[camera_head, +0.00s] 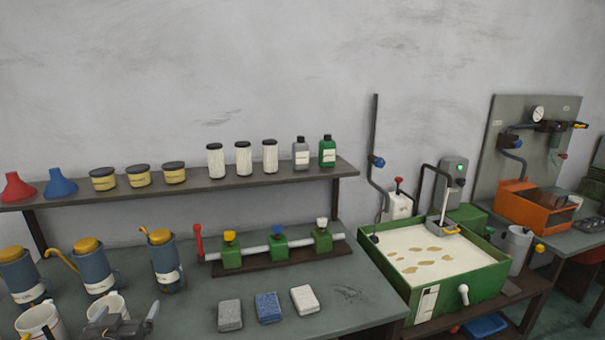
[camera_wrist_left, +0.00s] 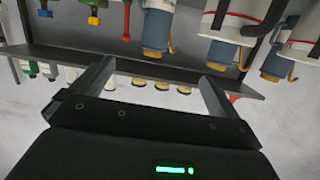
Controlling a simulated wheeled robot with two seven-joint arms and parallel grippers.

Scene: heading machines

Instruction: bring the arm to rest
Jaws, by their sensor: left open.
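My left gripper (camera_head: 126,320) shows at the bottom left edge of the head view, low over the front of the green-grey bench (camera_head: 190,318). Its two fingers are apart with nothing between them. In the left wrist view, which is upside down, the open fingers (camera_wrist_left: 156,72) also frame an empty gap, with the shelf and bench things beyond. White mugs (camera_head: 40,322) stand close to the gripper at its left; one is partly hidden behind it. My right gripper is not in view.
Blue oil cans (camera_head: 165,262) with yellow tops stand behind the gripper. A valve manifold (camera_head: 278,248), several blocks (camera_head: 268,307), a shelf (camera_head: 240,184) of jars and bottles, and a green tank (camera_head: 455,283) lie further right. Bare bench shows right of the gripper.

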